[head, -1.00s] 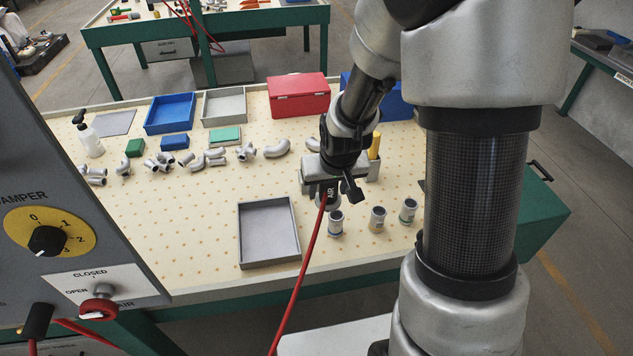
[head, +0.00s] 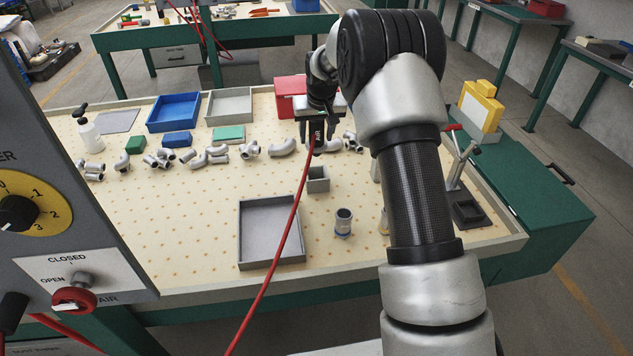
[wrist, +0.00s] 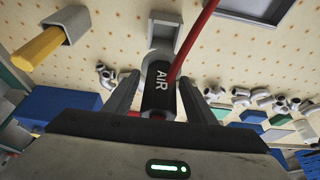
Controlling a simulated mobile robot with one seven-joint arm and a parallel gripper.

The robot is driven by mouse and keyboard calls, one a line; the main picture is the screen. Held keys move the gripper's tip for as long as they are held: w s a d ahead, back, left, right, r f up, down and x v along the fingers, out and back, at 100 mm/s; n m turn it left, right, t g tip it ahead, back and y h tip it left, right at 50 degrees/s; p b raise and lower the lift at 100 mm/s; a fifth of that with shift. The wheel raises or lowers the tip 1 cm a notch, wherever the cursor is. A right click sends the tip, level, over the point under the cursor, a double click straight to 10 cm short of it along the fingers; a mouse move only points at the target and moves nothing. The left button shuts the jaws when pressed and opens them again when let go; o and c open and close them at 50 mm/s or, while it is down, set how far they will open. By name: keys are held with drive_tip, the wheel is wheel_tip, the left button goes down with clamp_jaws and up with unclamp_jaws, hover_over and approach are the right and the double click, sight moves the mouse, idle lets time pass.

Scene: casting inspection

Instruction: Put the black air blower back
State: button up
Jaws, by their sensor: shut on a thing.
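The black air blower (head: 318,134), marked AIR, is between the fingers of my gripper (head: 317,127), above the pegboard table. My gripper is shut on it. In the wrist view the blower (wrist: 158,92) sits between the two fingers, with a red hose (wrist: 194,42) running from it. A small grey open-topped holder (head: 318,180) stands on the table, nearer the front than the blower. It also shows in the wrist view (wrist: 166,24), just beyond the blower's end, and looks empty. The blower appears apart from it.
A grey tray (head: 270,262) lies at the front. Pipe fittings (head: 218,155) lie behind. A cup-like part (head: 344,222) stands right of the tray. A yellow-handled tool (wrist: 38,48) sits in another grey holder (wrist: 75,24). The red hose (head: 275,255) crosses the tray's edge.

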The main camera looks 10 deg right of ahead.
wheel_tip(320, 180, down, 10)
drive_tip(key=shift+r, duration=0.25)
idle(0.3)
drive_tip(key=shift+f+b, duration=0.3)
drive_tip(key=shift+b, duration=0.2)
drive_tip(key=o, duration=1.1)
drive_tip(key=shift+c, duration=0.2)
drive_tip(key=shift+r+p, duration=0.15)
drive_tip(key=shift+p, duration=0.25)
